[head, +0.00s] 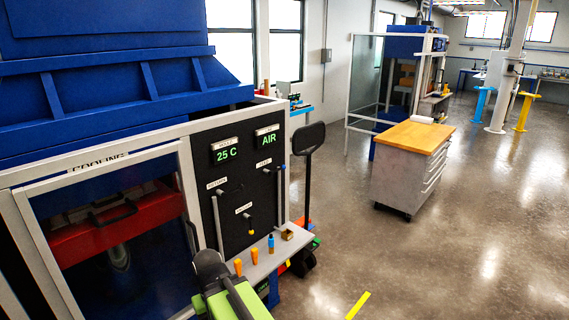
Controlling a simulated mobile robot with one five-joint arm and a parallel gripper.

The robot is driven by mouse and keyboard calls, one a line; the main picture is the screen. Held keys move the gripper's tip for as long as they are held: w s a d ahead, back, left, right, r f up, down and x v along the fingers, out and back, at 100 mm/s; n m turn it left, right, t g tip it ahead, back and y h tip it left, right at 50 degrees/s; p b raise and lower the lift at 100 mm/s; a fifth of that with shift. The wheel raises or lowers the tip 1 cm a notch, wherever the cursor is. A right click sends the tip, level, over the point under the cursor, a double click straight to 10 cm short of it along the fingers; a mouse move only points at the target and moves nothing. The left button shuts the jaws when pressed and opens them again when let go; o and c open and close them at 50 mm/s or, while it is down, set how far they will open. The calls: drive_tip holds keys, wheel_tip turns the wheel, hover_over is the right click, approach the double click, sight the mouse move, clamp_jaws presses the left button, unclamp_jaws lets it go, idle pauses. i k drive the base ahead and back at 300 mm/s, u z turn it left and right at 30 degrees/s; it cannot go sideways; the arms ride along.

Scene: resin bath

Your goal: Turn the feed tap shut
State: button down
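A black control panel (240,190) stands on the front of a large blue and white machine at the left. It carries small labels that are hard to read, so I cannot say for certain which handle is the feed tap. A grey upright lever (217,222) is at the left of the panel. A small lever with a yellow tip (250,230) is at the lower middle. A long grey bar with a blue end (281,190) is at the right edge. My dark grey and green arm end (222,285) is low in front of the panel; its fingers cannot be made out.
A ledge (265,262) below the panel holds orange and blue bottles and a small brown box. Displays read 25 C (226,153) and AIR (267,140). A window door (110,230) is left of the panel.

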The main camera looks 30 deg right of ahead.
sight(283, 167)
drive_tip(key=i, duration=0.85)
drive_tip(key=u, duration=0.05)
